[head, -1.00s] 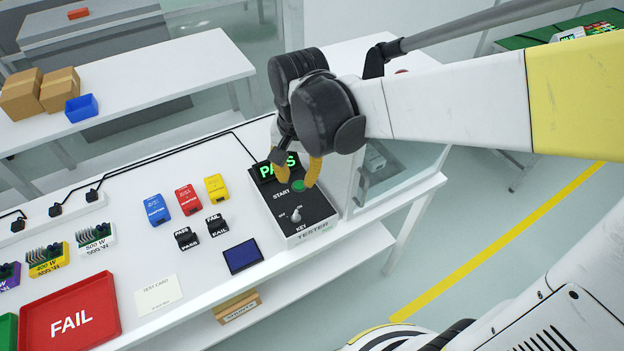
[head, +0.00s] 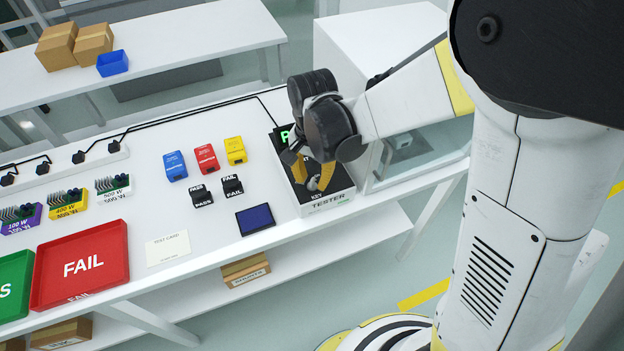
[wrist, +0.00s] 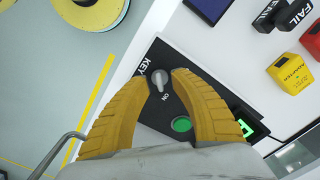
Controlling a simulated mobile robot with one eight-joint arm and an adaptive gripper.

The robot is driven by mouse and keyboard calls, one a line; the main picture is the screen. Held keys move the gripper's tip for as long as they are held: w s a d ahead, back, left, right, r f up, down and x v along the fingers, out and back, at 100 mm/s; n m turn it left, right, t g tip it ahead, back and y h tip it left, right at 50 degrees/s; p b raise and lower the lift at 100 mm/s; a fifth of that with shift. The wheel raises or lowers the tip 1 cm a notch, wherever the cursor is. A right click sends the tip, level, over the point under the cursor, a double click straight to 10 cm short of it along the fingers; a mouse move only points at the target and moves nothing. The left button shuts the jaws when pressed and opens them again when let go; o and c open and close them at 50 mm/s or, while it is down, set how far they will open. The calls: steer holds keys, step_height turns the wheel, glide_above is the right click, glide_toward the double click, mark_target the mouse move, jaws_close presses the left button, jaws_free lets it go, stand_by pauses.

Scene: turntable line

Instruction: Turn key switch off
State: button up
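The tester (head: 328,204) is a black-topped box with a white front at the right end of the bench. Its grey key switch (wrist: 158,80) shows in the wrist view beside the labels KEY and ON; its handle appears to point toward ON. My gripper (wrist: 161,75) has its yellow fingers on either side of the key switch, parted, with small gaps appearing to remain. In the head view my gripper (head: 312,178) is low over the tester and partly covers the key switch (head: 313,184). The OFF label is hidden.
A lit green start button (wrist: 181,124) lies between my fingers, behind the key switch. A blue-black pad (head: 255,219), black PASS and FAIL blocks and coloured adapters stand left of the tester. A glass-fronted enclosure (head: 415,150) stands right.

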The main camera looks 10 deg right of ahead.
steer(key=shift+f, duration=0.1)
jaws_close()
